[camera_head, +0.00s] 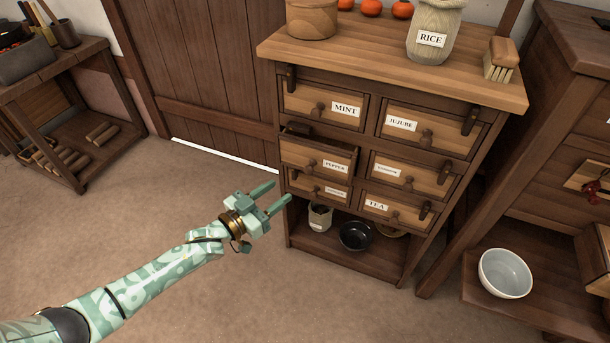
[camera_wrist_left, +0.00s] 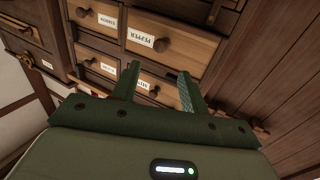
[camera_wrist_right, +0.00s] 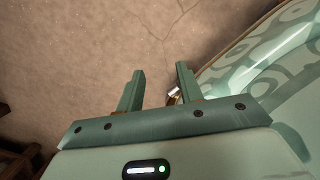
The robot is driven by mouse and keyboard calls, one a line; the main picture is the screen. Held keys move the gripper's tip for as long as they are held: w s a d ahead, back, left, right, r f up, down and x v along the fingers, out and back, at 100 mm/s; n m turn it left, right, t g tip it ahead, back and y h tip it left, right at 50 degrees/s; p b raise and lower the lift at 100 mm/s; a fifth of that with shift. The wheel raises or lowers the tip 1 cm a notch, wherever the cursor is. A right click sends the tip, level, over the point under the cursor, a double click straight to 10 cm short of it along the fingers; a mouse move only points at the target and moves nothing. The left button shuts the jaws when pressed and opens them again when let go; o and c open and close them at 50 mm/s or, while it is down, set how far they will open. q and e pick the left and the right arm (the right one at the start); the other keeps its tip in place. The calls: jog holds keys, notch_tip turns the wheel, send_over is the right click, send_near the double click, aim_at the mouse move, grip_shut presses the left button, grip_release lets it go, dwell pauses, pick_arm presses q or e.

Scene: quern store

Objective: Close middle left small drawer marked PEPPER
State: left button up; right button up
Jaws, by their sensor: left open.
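The PEPPER drawer (camera_head: 312,157), in the middle row of the cabinet's left column, stands pulled out. Its dark open top shows behind the wooden front, which has a round knob and a white label. In the left wrist view the PEPPER drawer (camera_wrist_left: 190,42) shows upside down, beyond the fingertips. My left gripper (camera_head: 281,193) is open and empty, in front and to the left of the cabinet, lower in the picture than the drawer and apart from it. My right gripper (camera_wrist_right: 160,69) shows only in its own wrist view, open and empty above the floor.
The MINT drawer (camera_head: 322,108) above and the JUJUBE drawer (camera_head: 428,128) look shut. Jars and fruit stand on the cabinet top (camera_head: 370,55). A black bowl (camera_head: 355,236) sits on its bottom shelf. A pale bowl (camera_head: 505,273) stands at right. Floor (camera_head: 150,220) before the cabinet is clear.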

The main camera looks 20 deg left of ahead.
aim_at(306, 171)
pick_arm(q)
jog(key=b+x, duration=0.2)
jog(key=x, duration=0.3)
jog(key=shift+w+d+f, duration=0.15)
jog(key=shift+w+f, duration=0.05)
jog(key=shift+w, duration=0.1)
jog(key=b+x, duration=0.2)
jog(key=x, duration=0.2)
jog(key=shift+r, duration=0.25)
pick_arm(e)
jog(key=w+r+n+t, duration=0.1)
jog(key=w+r, duration=0.1)
jog(key=w, duration=0.6)
jog(key=w+r+n+h, duration=0.1)
jog(key=w+r, duration=0.2)
jog(key=w, duration=0.4)
jog(key=shift+w+a+r+t, duration=0.35)
jog(key=shift+w+t, duration=0.05)
pick_arm(q)
jog(key=shift+w, duration=0.1)
grip_shut()
